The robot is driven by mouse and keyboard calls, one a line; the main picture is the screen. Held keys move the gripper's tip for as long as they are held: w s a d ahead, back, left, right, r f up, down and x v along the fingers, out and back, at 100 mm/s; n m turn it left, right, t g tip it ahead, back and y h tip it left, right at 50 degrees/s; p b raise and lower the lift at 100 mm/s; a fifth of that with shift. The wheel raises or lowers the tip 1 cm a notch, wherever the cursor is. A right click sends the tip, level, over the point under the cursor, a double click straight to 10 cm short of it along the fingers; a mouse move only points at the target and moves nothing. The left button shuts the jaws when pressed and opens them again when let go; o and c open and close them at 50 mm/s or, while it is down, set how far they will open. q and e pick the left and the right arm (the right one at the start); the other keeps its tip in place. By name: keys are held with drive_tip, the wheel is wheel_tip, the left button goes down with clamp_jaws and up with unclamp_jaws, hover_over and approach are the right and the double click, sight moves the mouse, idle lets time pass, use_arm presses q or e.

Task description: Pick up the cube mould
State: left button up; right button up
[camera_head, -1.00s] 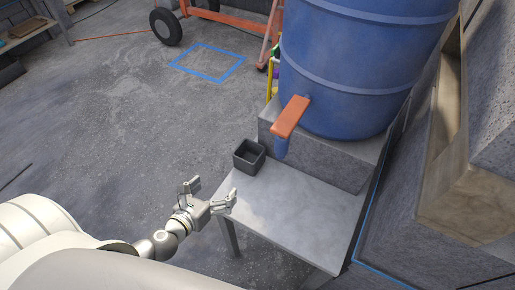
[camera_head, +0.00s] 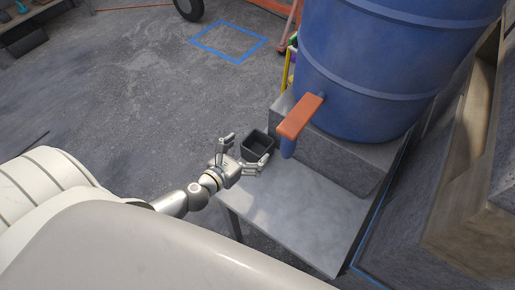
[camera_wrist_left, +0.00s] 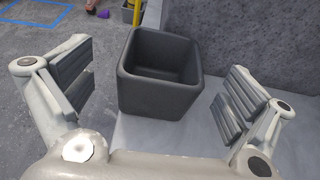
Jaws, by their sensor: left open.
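The cube mould is a dark grey, open-topped square box (camera_head: 258,147) on the far left corner of a small grey table (camera_head: 300,210). It looks empty. My left gripper (camera_head: 246,153) is open just in front of the mould in the head view. In the left wrist view the mould (camera_wrist_left: 160,95) stands upright ahead, between the lines of the two spread fingers (camera_wrist_left: 160,90). Its near wall is close to the fingers, and neither finger appears to touch it. My right gripper is not in view.
A blue barrel (camera_head: 380,70) with an orange-handled tap (camera_head: 300,117) stands on a concrete block (camera_head: 340,150) behind the table, the tap close to the mould. Blue tape (camera_head: 229,40) marks a square on the floor. Open floor lies to the left.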

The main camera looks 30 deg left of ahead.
sight(264, 137)
use_arm(q)
drive_tip(key=x, duration=0.4)
drive_tip(key=shift+w+d+f, duration=0.1)
drive_tip(key=shift+d, duration=0.1)
drive_tip(key=shift+w+f, duration=0.1)
drive_tip(key=shift+w, duration=0.2)
drive_tip(key=c, duration=1.2)
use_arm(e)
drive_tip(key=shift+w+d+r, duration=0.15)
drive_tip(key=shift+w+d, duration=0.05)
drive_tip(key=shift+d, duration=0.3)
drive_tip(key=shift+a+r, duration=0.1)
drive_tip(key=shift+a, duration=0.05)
